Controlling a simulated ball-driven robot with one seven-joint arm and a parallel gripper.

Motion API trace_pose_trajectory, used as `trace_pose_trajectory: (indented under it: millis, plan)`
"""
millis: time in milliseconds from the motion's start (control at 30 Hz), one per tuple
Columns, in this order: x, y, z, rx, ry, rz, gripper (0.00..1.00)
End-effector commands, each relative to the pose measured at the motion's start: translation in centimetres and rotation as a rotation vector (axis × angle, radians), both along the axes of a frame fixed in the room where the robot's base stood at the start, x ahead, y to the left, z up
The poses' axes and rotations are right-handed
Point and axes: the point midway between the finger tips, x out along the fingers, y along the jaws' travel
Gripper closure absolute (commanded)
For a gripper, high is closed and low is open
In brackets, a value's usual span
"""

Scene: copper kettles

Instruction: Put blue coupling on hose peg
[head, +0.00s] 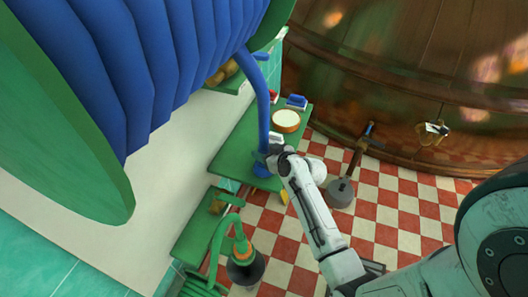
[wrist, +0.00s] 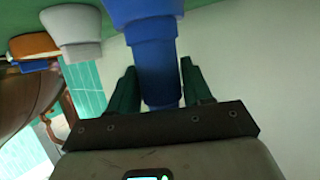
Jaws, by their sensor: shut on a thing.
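The blue coupling (wrist: 142,12) is on the end of the blue hose (head: 263,105), which hangs from the big blue reel in the head view. In the wrist view the coupling lies between the two dark green fingers of my gripper (wrist: 158,80), which is shut on it. In the head view my gripper (head: 270,160) is at the near end of the green shelf, with the blue end (head: 262,170) beside it. The arm hides part of that spot. I cannot make out the hose peg with certainty in either view.
The green shelf (head: 232,140) bears a round orange-rimmed tub (head: 286,120), a blue block (head: 296,101) and a small white thing (head: 275,138). A copper kettle (head: 410,75) stands at the right.

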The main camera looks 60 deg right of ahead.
Motion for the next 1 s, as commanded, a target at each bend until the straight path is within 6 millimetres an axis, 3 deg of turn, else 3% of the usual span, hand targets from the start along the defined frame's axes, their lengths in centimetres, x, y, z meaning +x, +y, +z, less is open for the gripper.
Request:
trace_pose_trajectory:
  millis: [867, 900, 1000]
  plan:
    - [0.00, -0.09, -0.81, -0.002, -0.003, -0.002, 0.78]
    - [-0.01, -0.09, -0.72, -0.001, -0.002, -0.002, 0.48]
    - [-0.01, -0.08, -0.74, -0.001, -0.002, -0.002, 0.38]
